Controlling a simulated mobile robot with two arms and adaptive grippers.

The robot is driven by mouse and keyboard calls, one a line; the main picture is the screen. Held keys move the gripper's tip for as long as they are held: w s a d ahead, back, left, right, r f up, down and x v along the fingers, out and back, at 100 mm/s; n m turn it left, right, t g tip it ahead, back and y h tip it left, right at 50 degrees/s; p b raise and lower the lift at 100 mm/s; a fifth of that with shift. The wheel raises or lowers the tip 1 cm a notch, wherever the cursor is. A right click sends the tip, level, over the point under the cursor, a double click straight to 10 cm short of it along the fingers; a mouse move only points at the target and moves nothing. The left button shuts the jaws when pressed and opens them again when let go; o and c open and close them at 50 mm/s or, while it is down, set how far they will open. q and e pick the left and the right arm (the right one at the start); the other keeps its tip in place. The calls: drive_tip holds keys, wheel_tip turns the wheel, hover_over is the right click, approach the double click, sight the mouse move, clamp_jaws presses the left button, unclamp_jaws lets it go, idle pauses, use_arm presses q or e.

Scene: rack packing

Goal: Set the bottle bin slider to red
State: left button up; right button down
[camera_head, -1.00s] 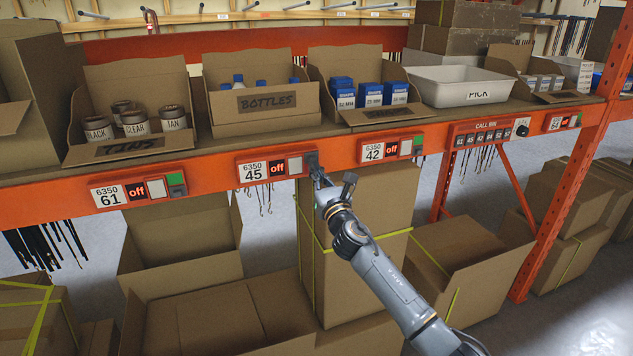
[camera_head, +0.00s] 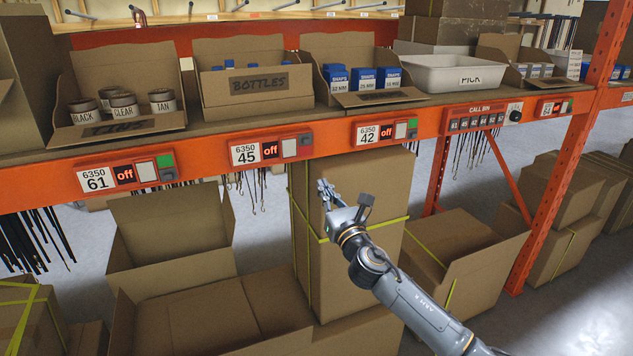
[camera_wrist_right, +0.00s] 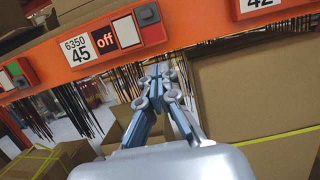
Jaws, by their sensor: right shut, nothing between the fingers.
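The bottle bin (camera_head: 257,86) is an open cardboard box marked BOTTLES on the orange shelf. Below it is the panel (camera_head: 245,153) labelled 6350 45, with a display reading "off" and a white button. At its right end is the slider (camera_head: 305,140), a grey knob at the top of its slot. In the right wrist view the slider knob (camera_wrist_right: 147,15) is up, with red showing below it and no green. My right gripper (camera_head: 325,189) is shut and empty, below and right of the panel, apart from it. My left gripper is out of view.
Similar panels 61 (camera_head: 95,179) and 42 (camera_head: 368,133) flank this one, both showing green. Thin hooks hang under the shelf beam. A tall strapped carton (camera_head: 350,270) stands behind my right gripper, and open cartons (camera_head: 170,228) stand at lower left.

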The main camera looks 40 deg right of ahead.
drive_tip(key=shift+s+a+f, duration=0.2)
drive_tip(key=shift+s+a, duration=0.25)
drive_tip(key=shift+s, duration=0.3)
